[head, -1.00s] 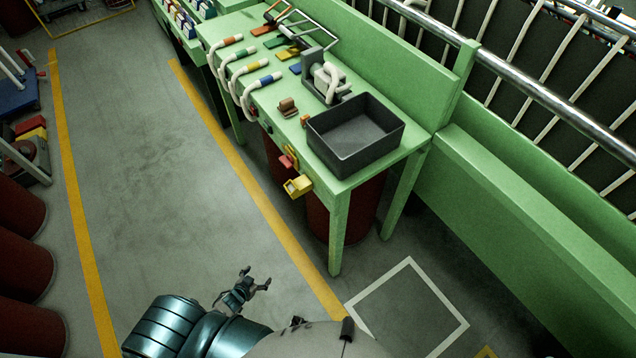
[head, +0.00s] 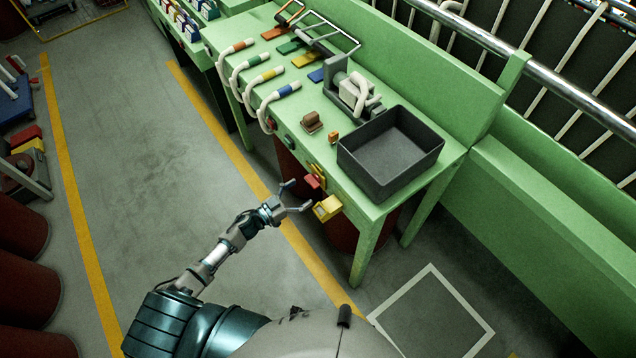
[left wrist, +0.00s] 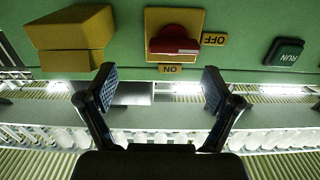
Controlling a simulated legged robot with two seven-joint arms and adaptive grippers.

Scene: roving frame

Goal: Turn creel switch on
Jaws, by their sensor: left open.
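The creel switch is a red knob (left wrist: 175,40) on a yellow plate (left wrist: 192,17) on the green bench's front. In the left wrist view its bar lies level, with a white mark at its right end, towards the OFF label (left wrist: 214,39). The ON label (left wrist: 170,69) is below the knob and reads upside down. The red knob also shows in the head view (head: 312,182). My left gripper (head: 298,196) is open and empty just in front of the switch, apart from it. In the left wrist view its fingertips (left wrist: 159,85) sit below the knob, either side of it. My right gripper is not in view.
A yellow box (head: 327,208) sticks out beside the switch, close to my gripper; it also shows in the wrist view (left wrist: 70,40). A green RUN button (left wrist: 285,52) is on the other side. A dark tray (head: 390,178) stands on the bench.

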